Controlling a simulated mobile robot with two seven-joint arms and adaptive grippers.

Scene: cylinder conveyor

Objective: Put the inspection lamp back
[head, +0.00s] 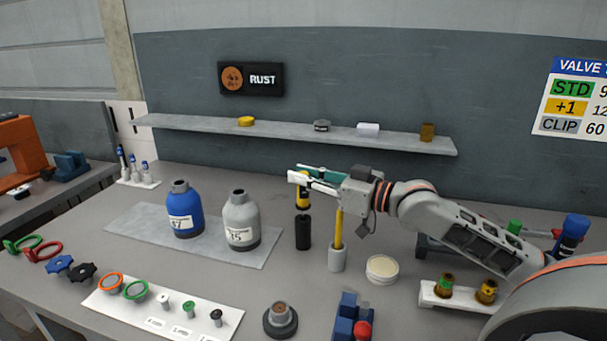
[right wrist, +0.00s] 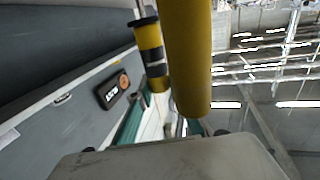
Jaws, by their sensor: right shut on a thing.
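The inspection lamp, which I take to be the yellow and black striped piece (head: 303,197), hangs upright under my right gripper (head: 305,178). The gripper comes in from the right and is shut on its top end. A black cylinder (head: 303,232) is directly below the lamp; I cannot tell whether it is part of it or a separate stand. In the right wrist view, the striped piece (right wrist: 151,57) shows a black collar and a thin metal shaft. The fingers are mostly hidden there. My left gripper is not in view.
A yellow rod (head: 338,228) stands in a grey cup (head: 337,259) under my right wrist. A round pale-topped tin (head: 382,269) is to its right. A blue bottle (head: 183,208) and grey bottle (head: 241,220) stand on a mat at left. A shelf (head: 285,132) runs behind.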

